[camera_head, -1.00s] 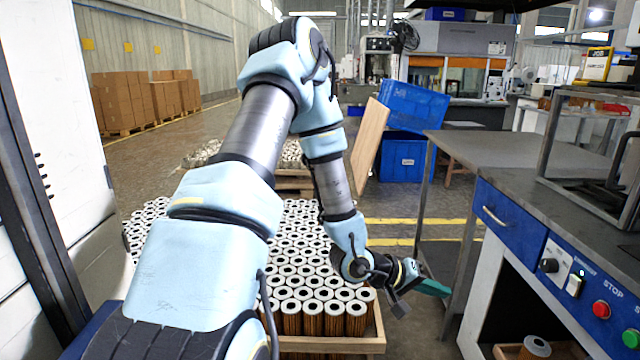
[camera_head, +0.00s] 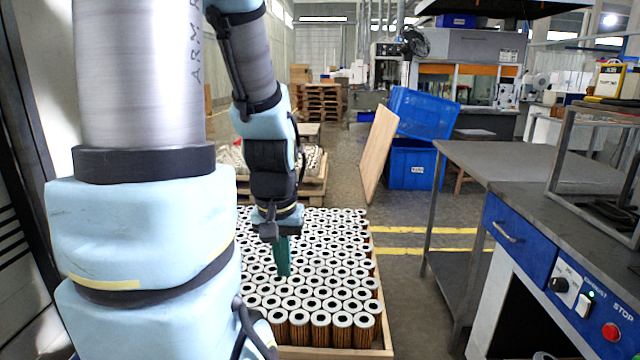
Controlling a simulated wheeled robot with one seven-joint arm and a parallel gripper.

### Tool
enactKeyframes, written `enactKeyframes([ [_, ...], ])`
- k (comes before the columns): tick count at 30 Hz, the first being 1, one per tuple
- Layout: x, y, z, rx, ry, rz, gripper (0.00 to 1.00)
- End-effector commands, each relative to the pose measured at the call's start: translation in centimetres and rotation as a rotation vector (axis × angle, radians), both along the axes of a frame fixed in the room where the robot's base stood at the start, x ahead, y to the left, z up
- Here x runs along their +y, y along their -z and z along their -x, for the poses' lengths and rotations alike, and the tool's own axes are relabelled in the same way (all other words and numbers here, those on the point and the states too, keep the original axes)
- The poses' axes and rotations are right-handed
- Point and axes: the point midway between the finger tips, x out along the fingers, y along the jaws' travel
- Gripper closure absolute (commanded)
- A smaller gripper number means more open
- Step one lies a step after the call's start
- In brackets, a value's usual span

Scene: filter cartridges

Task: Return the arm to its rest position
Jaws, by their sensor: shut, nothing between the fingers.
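My arm fills the left of the head view, its large near link hiding the left part of the scene. My gripper (camera_head: 282,262) hangs from the wrist and points down over the crate of filter cartridges. Its green fingers are shut with nothing between them. The filter cartridges (camera_head: 343,322) stand upright in dense rows, white ring tops up, brown pleated sides showing at the front. I cannot tell the exact height of the fingertips above them.
A wooden crate (camera_head: 388,335) holds the cartridges. At right stands a grey workbench (camera_head: 590,200) with a blue control panel (camera_head: 570,283). Blue bins (camera_head: 415,165) and a leaning wooden board (camera_head: 379,150) are behind. Open floor with yellow lines lies between crate and bench.

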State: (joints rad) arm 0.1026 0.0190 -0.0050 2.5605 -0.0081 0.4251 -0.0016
Motion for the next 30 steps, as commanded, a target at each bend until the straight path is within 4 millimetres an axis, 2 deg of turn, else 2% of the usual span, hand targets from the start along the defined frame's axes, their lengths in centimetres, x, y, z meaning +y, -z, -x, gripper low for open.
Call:
enactKeyframes([
  [1, 0.0, -2.1, 0.0, -0.001, 0.000, 0.000, 1.00],
  [9, 0.0, -8.4, -0.1, -0.002, 0.001, -0.001, 1.00],
  [13, 0.0, -10.8, -0.1, -0.001, 0.001, -0.001, 1.00],
  [17, 0.0, -11.6, -0.1, -0.001, 0.001, -0.001, 1.00],
  [30, 0.0, -11.7, -0.1, -0.002, 0.001, -0.001, 1.00],
])
